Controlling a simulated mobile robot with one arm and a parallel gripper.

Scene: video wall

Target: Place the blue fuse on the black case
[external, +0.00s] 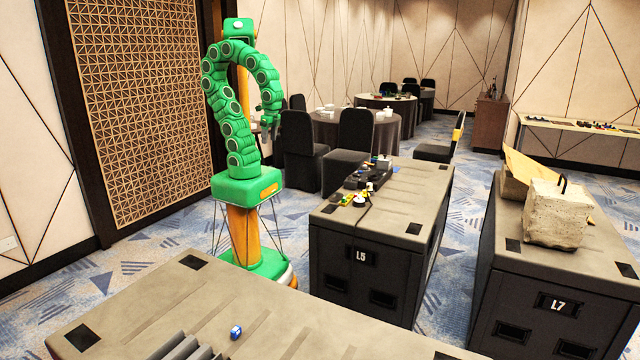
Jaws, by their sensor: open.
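A small blue piece with white on it (235,332) lies on the grey-topped case in the foreground (290,318); it looks like the blue fuse, but it is too small to be sure. A black case marked L5 (360,275), with a grey top, stands in the middle. Another black case marked L7 (550,310) stands at the right. Which one is the task's black case I cannot tell. My gripper (268,128) hangs at the end of the bent green arm, left of L5 and above its top. It is open, apart from these things, with nothing visible in it.
Several small black, yellow and green parts (358,190) cover the far left of the L5 top; its near right is clear. A concrete block (556,213) and a tan board (525,168) sit on L7. Grey ridged pieces (182,347) lie beside the blue piece. Black chairs (300,150) stand behind.

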